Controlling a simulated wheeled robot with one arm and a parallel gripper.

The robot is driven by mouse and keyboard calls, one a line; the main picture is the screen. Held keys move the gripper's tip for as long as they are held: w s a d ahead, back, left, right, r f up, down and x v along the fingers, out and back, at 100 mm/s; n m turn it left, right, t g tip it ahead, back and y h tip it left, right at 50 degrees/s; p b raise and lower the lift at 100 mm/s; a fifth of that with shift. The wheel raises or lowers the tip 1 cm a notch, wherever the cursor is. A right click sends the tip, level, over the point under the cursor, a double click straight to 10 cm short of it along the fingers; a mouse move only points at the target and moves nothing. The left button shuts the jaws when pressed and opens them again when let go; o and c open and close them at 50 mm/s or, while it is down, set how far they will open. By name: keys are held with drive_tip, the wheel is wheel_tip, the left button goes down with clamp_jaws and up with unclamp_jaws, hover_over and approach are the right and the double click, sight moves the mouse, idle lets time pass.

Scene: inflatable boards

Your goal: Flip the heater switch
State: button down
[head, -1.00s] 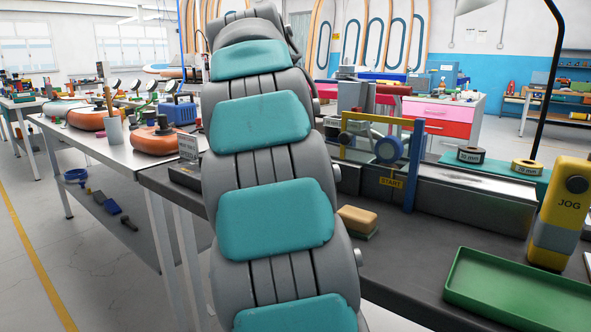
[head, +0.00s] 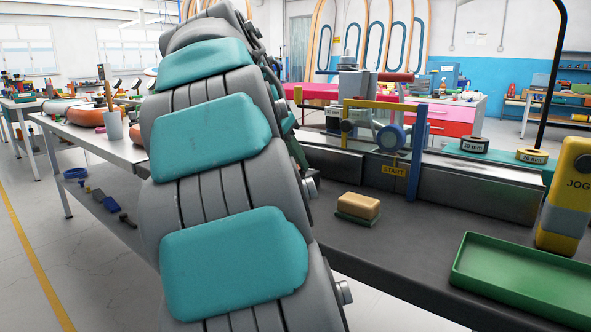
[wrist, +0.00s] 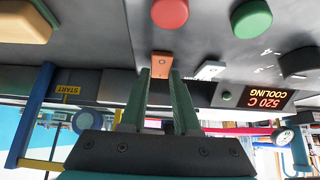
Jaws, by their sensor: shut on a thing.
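In the wrist view, which looks upside down, the green fingers of my gripper (wrist: 161,76) are close together with their tips at an orange-brown switch-like block (wrist: 159,63) on a dark panel. They are shut on this block. A lit display (wrist: 266,97) beside it reads "520 C COOLING". A small white piece (wrist: 209,70) sits between the block and the display. I cannot read a label that marks the heater switch. In the head view my arm hides the gripper and this panel.
Red (wrist: 170,13) and green (wrist: 251,18) round buttons and a black knob (wrist: 298,64) are near the gripper. On the bench are a blue-and-yellow frame marked START (head: 416,150), a tan block (head: 358,206), a green tray (head: 525,275) and a yellow JOG unit (head: 568,200).

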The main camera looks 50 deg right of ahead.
drive_tip(key=shift+a, duration=0.1)
drive_tip(key=c, duration=0.6)
unclamp_jaws()
drive_tip(key=shift+c, duration=0.2)
drive_tip(key=shift+h, duration=0.3)
drive_tip(key=v, duration=0.6)
drive_tip(key=shift+a+r, duration=0.1)
drive_tip(key=shift+r, duration=0.2)
drive_tip(key=shift+a+r, duration=0.35)
drive_tip(key=shift+a, duration=0.05)
